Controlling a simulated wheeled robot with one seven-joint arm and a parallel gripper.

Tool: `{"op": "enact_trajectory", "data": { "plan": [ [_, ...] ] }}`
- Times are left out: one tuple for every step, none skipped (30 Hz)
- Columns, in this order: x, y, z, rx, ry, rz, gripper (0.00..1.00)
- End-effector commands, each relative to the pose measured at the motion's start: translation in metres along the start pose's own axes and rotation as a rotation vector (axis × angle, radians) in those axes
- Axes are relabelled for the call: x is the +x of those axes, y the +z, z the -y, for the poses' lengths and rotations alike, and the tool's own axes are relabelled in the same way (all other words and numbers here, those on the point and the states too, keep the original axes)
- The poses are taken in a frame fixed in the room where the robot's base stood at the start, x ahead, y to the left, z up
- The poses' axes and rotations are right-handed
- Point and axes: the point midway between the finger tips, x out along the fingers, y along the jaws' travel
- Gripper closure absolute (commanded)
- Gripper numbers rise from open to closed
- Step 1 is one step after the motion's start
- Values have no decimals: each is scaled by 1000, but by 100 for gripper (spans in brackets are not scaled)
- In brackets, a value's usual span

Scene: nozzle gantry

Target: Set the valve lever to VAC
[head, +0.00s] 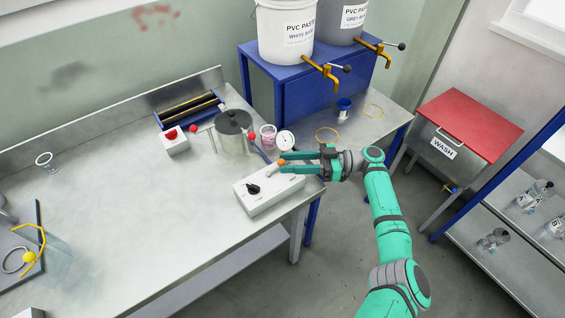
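A white control box (262,197) stands at the right front corner of the steel bench. It carries a black knob (253,189) on its left part. A small orange-tipped lever (281,162) shows at its right back side. My gripper (283,163) reaches in from the right over the box's right end. Its two fingers are apart, one on each side of the orange tip; I cannot tell whether they touch it. The lever's base is partly hidden by the fingers. The VAC marking is too small to read.
A round gauge (285,140), a pink-white cup (268,136) and a grey lidded pot (233,132) stand close behind the box. The bench (120,215) is clear left of the control box.

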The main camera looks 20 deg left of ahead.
Motion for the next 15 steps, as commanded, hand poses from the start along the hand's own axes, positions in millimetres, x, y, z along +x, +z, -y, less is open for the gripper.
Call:
{"op": "enact_trajectory", "data": {
  "plan": [
    [-11,0,-1,2,4,2,62],
    [-17,0,-1,1,3,2,62],
    [-25,0,-1,1,3,2,62],
    [-31,0,-1,1,3,2,62],
    [-36,0,-1,2,3,3,62],
    [-44,0,-1,2,3,3,62],
    [-49,0,-1,1,2,3,62],
    [-54,0,-1,1,3,2,62],
    [-58,0,-1,1,1,2,62],
    [-62,0,-1,2,1,2,62],
    [-65,0,-1,1,0,2,62],
    [-68,0,-1,1,0,3,62],
    [-70,0,0,0,-1,3,62],
    [-72,0,0,0,-1,2,62],
    [-74,0,0,1,0,2,62]
  ]
}}
